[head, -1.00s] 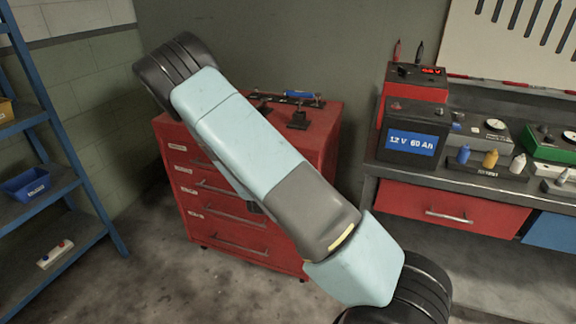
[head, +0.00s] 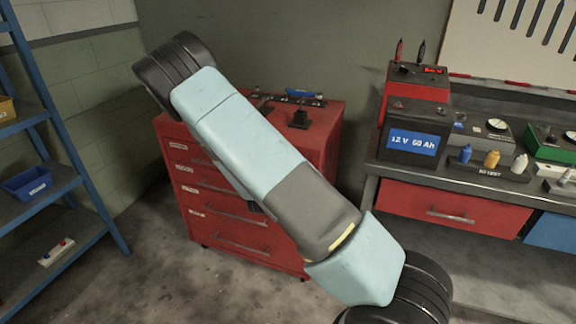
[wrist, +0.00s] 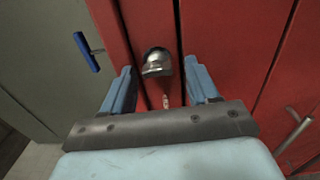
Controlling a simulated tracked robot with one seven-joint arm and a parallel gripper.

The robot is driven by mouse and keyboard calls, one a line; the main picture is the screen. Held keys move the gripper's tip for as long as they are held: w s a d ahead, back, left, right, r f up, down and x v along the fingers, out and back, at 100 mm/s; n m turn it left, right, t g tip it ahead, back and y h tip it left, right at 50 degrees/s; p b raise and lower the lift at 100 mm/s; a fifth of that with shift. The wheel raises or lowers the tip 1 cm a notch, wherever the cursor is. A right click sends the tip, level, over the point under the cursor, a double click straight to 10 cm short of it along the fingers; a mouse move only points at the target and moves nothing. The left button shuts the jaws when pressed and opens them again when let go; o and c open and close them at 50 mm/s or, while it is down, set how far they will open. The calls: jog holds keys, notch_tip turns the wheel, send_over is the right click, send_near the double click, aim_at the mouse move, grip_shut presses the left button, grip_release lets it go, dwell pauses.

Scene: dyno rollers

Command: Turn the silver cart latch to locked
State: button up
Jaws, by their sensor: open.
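The silver latch (wrist: 157,62) is a rounded metal knob on the red cart front in the wrist view. My gripper (wrist: 160,80) is open, with one blue finger to the left of the latch and one to the right. The latch shows in the gap between the fingers, a little beyond the tips; I cannot tell whether it touches either finger. A small pale mark shows on the red panel just below the latch. In the head view the red cart (head: 322,130) stands behind my arm, which hides part of its drawers, the latch and my gripper.
A workbench with a red drawer (head: 440,207) stands to the right, carrying a black battery (head: 411,142) and small bottles. A blue shelf rack (head: 60,185) stands at the left. Black tools sit on the cart top. A silver drawer handle (wrist: 294,130) shows at right.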

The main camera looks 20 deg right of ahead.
jog(key=v, duration=1.3)
jog(key=shift+s+a, duration=0.3)
jog(key=shift+w, duration=0.1)
notch_tip(320, 180, up, 9)
jog(key=w+a+m+g+y, duration=0.2)
jog(key=m+g+y, duration=0.3)
jog(key=m+y, duration=0.3)
jog(key=s+r+g+y, duration=0.1)
jog(key=s+r+y, duration=0.4)
jog(key=r, duration=0.5)
jog(key=s+d+r+m+g, duration=0.1)
jog(key=s+d+r, duration=0.2)
jog(key=s, duration=0.4)
jog(key=s+d+r+m+g+h, duration=0.1)
jog(key=s+d+r, duration=0.3)
jog(key=s, duration=0.4)
jog(key=s+d+r+m+g+h, duration=0.1)
jog(key=s+d+r, duration=0.2)
jog(key=s+r, duration=0.2)
jog(key=s, duration=0.3)
jog(key=shift+s+d+r, duration=0.15)
jog(key=shift+s+d, duration=0.05)
jog(key=shift+s, duration=0.05)
